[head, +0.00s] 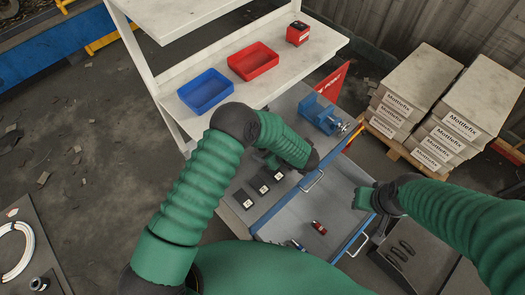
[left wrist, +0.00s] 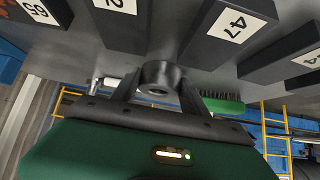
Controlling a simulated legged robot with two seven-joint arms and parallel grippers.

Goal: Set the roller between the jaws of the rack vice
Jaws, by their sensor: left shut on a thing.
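The blue rack vice (head: 320,113) stands on the grey bench top, below the white shelf. My left gripper (head: 273,162) is over the bench, left of and nearer than the vice. In the left wrist view, my left gripper's fingers (left wrist: 158,92) are shut on a short dark cylinder with a hole in its end, seemingly the roller (left wrist: 158,76). The arm hides the roller in the head view. The gap between the vice jaws is too small to make out. My right gripper (head: 366,197) is over the right side of the open drawer; its opening is unclear.
Black numbered blocks (head: 264,189) stand near my left gripper. A green-handled brush (left wrist: 222,104) shows behind it. The open drawer (head: 335,200) holds a red item (head: 319,227). A blue tray (head: 206,91), red tray (head: 253,62) and red box (head: 298,34) stand on the shelf.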

